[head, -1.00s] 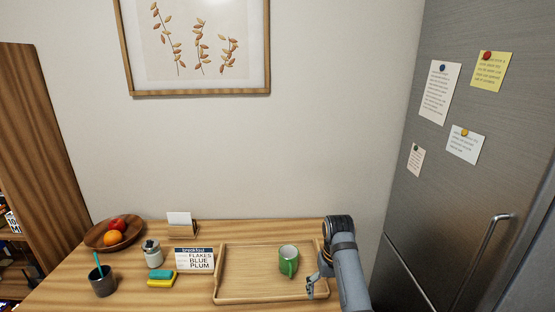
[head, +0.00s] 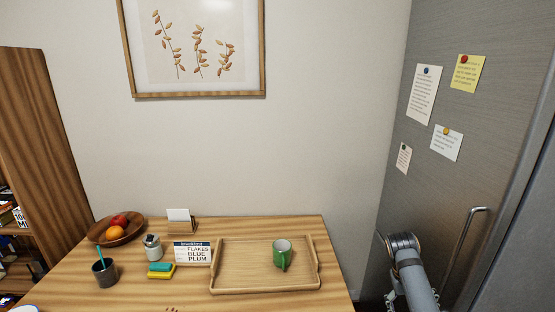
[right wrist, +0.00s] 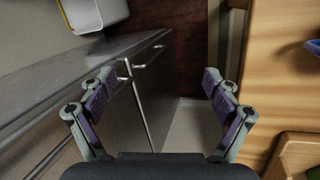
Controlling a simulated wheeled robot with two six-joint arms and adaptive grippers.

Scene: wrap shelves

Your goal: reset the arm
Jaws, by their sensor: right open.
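My right arm reaches in at the lower right of the head view, with its gripper (head: 396,301) partly cut off near the bottom edge. It is off to the right of the table, in front of the fridge. In the right wrist view the gripper (right wrist: 158,88) has its two purple-padded fingers spread wide, with nothing between them. Below it are a floor strip and cabinet fronts. My left arm and gripper are not in view.
A wooden table (head: 115,275) holds a tray (head: 235,278) with a green mug (head: 279,257), a breakfast card (head: 193,254), a dark cup (head: 104,274) and a fruit bowl (head: 128,234). The fridge (head: 430,190) stands at right. Metal-fronted drawers (right wrist: 150,85) lie left in the wrist view.

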